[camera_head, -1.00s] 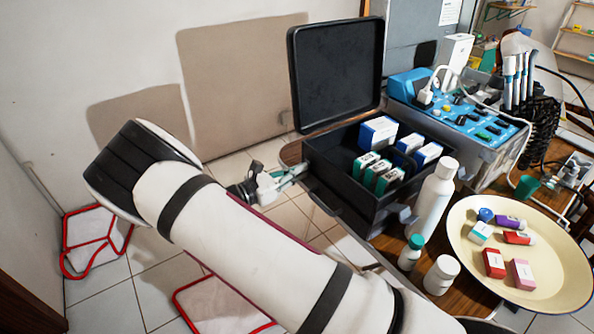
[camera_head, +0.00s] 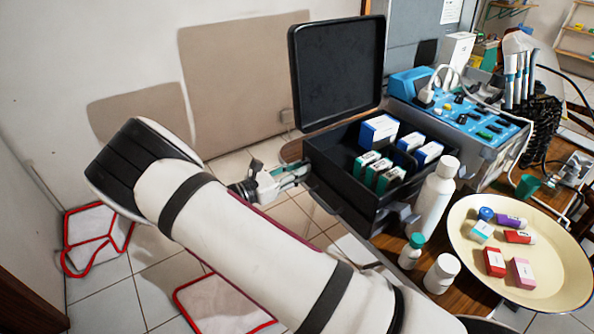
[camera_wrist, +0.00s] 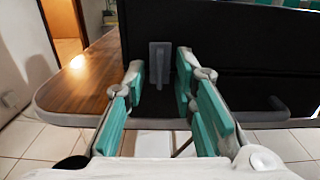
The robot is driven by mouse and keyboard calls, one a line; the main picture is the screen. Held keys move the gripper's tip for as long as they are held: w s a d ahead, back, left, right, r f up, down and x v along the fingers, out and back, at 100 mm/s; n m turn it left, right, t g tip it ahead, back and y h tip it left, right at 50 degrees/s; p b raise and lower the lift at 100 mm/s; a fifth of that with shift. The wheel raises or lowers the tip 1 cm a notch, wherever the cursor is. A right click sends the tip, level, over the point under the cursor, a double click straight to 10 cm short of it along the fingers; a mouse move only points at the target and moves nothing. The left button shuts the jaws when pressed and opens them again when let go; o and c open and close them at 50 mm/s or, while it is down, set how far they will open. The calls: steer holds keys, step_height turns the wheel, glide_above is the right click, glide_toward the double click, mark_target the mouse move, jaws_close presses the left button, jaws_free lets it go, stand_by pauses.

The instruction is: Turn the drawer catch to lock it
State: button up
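The drawer catch (camera_wrist: 159,64) is a small grey upright plate on the dark front of a black case (camera_wrist: 225,60) in the wrist view. My gripper (camera_wrist: 160,76) is open, with its teal-padded fingers on either side of the lower part of the catch in the picture. I cannot tell whether the fingers touch it. In the head view, my gripper (camera_head: 303,172) is at the left side of the open black case (camera_head: 360,216), and the catch cannot be made out there.
A wooden tabletop (camera_wrist: 85,82) with a grey edge lies under the case. The case holds several small boxes. A white bottle (camera_head: 434,202), small jars and a cream tray (camera_head: 470,262) stand right of it.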

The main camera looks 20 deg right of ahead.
steer(key=v, duration=1.2)
steer(key=shift+r, duration=0.1)
steer(key=s+d+r+m+g+y+p, duration=0.3)
steer(key=s+d+r+m+g+y, duration=0.25)
steer(key=r, duration=0.45)
steer(key=s+d+r+m+g+y+p, duration=0.2)
steer(key=s+d+r+m+y, duration=0.2)
steer(key=s+d+r+m, duration=0.35)
steer(key=s+r+m+t+y+p, duration=0.3)
steer(key=s+r, duration=0.5)
steer(key=s, duration=0.4)
steer(key=s+r+m+t+y+p, duration=0.3)
steer(key=s+r, duration=0.6)
steer(key=s, duration=0.3)
steer(key=shift+s+a+m+y+p, duration=0.4)
steer(key=shift+m+y, duration=0.45)
steer(key=shift+m, duration=0.55)
steer(key=shift+w, duration=0.1)
